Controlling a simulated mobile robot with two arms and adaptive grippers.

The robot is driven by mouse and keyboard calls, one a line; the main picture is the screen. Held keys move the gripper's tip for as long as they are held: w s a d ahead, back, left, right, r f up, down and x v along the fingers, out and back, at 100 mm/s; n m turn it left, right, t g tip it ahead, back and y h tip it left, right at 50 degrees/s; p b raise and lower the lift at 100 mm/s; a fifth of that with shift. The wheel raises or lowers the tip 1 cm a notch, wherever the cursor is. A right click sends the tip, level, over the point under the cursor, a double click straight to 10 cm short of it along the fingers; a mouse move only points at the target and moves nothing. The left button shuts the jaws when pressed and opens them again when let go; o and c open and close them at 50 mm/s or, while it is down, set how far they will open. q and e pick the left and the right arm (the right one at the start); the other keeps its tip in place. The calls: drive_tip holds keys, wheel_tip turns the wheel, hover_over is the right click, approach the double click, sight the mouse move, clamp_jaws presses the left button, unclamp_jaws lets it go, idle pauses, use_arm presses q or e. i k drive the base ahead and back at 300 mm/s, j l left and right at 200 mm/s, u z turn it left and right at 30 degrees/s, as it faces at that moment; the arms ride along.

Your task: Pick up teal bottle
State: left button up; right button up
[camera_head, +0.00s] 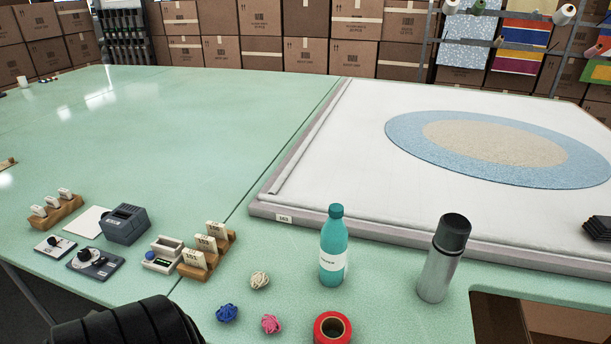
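The teal bottle (334,247) stands upright on the green table (150,110), near its front edge. It has a teal cap and a white label, and it is in front of the white framed tufting panel. A silver flask (443,262) with a black lid stands to its right, apart from it. A black rounded part, seemingly of my arm, shows at the bottom left. Neither gripper's fingers are in view.
A red tape roll (332,328) lies in front of the bottle. Blue, pink and cream yarn balls (260,281) lie to its left. Wooden holders with white tags (207,251) and small devices (125,224) stand further left. The raised panel frame (285,214) runs behind the bottle. The far left table is mostly clear.

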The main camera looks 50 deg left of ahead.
sight(334, 232)
drive_tip(key=u, duration=1.3)
